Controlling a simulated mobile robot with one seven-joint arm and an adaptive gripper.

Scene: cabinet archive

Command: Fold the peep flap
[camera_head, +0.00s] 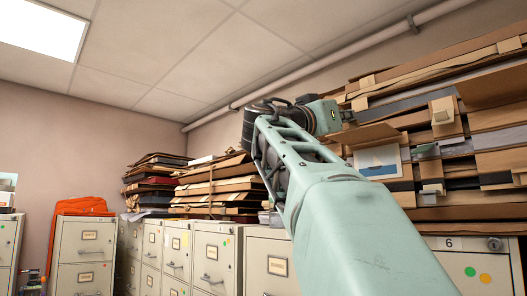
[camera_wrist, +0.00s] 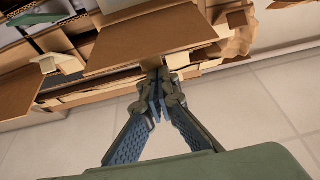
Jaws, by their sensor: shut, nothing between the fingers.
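A brown cardboard flap (camera_head: 364,134) stands out from the stack of folders at the right in the head view, just above a white panel with a blue picture (camera_head: 378,160). It looks like the peep flap, folded open. My gripper (camera_head: 348,115) is just above and left of it, small and partly hidden. In the wrist view, my gripper (camera_wrist: 156,72) is shut and empty, its fingertips close to the edge of a broad brown cardboard flap (camera_wrist: 150,38). I cannot tell whether they touch it, or whether this is the same flap.
Stacked folders and boards (camera_head: 470,165) fill the right wall above the cabinets, with several pieces jutting out. Grey filing cabinets (camera_head: 217,250) line the left and middle, topped by more folders (camera_head: 215,190). A pipe (camera_head: 330,60) runs along the upper wall. Open air lies left of my arm.

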